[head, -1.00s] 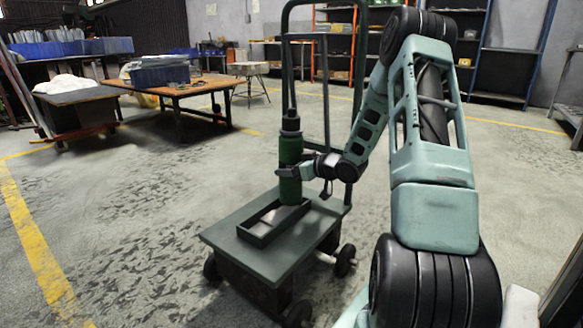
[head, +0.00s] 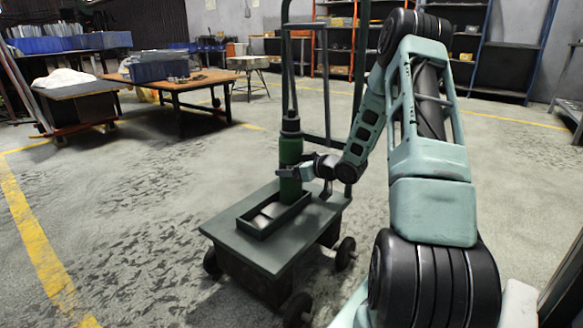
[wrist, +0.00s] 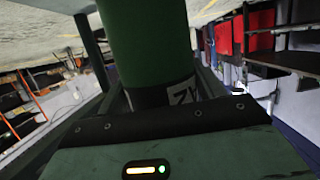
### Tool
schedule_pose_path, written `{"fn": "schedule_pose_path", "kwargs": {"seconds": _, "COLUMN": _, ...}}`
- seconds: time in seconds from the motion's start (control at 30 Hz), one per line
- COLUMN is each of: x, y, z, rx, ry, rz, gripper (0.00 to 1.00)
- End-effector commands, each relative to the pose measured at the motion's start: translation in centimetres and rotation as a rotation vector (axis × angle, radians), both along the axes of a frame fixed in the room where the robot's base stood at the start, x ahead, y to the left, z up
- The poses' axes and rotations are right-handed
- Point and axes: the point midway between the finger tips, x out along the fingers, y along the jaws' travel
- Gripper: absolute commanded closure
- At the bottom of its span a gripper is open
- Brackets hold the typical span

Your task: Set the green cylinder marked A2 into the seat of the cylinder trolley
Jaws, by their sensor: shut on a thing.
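The green cylinder (head: 290,152) stands upright in my gripper (head: 297,172), which is shut around its side. Its dark top points up. In the wrist view the cylinder (wrist: 150,40) fills the upper middle, with a dark band and part of a white marking that is cut off. The cylinder trolley (head: 240,238) has a flat grey-green deck and a tall handle frame behind. Its seat (head: 252,231) is a low, dark rectangular frame on the deck. The cylinder's lower end is at the seat's far end; I cannot tell whether it touches the seat floor.
The trolley's handle frame (head: 327,80) rises close behind the cylinder and my gripper. A wooden table (head: 205,82) with a blue bin (head: 160,72) stands back left. Shelving (head: 505,70) lines the back right. The floor left of the trolley is clear.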

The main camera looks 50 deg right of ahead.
Motion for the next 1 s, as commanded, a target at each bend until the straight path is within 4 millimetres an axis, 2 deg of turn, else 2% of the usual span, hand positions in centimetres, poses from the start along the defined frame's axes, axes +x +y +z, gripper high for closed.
{"fn": "schedule_pose_path", "kwargs": {"seconds": 0.37, "x": 0.2, "y": 0.0, "z": -0.8, "rx": -0.001, "ry": -0.008, "rz": 0.001, "gripper": 1.00}}
{"fn": "schedule_pose_path", "kwargs": {"seconds": 0.4, "x": 0.2, "y": 0.0, "z": -0.7, "rx": -0.002, "ry": -0.009, "rz": 0.001, "gripper": 0.24}}
{"fn": "schedule_pose_path", "kwargs": {"seconds": 0.47, "x": 0.1, "y": 0.0, "z": -0.7, "rx": -0.002, "ry": -0.008, "rz": 0.001, "gripper": 0.07}}
{"fn": "schedule_pose_path", "kwargs": {"seconds": 0.83, "x": -0.5, "y": 0.0, "z": -0.9, "rx": 0.002, "ry": 0.003, "rz": -0.001, "gripper": 0.07}}
{"fn": "schedule_pose_path", "kwargs": {"seconds": 1.0, "x": -2.8, "y": -0.3, "z": 0.3, "rx": 0.002, "ry": 0.003, "rz": -0.003, "gripper": 0.07}}
